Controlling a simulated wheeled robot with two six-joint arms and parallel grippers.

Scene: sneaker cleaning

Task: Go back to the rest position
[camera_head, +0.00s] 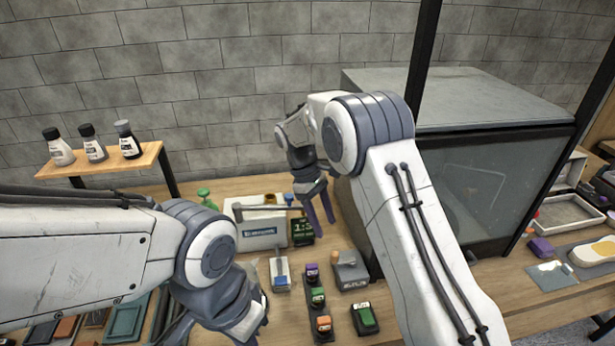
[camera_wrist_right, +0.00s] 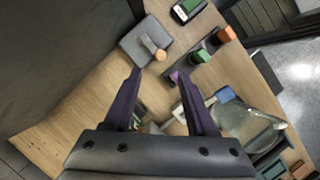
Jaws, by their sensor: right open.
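My right gripper (camera_head: 319,212) is above the bench near the back, beside the white box (camera_head: 258,231) and the dark green block marked 1:3 (camera_head: 302,232). In the right wrist view its two purple fingers (camera_wrist_right: 159,76) are spread, with nothing held between them. My left arm comes in from the left. Its wrist and gripper (camera_head: 222,318) are low in the head view, over the front of the bench, and the fingertips are hard to make out.
A dark glass-fronted cabinet (camera_head: 475,190) stands right of my right arm. A wooden shelf (camera_head: 105,163) holds bottles at the left.

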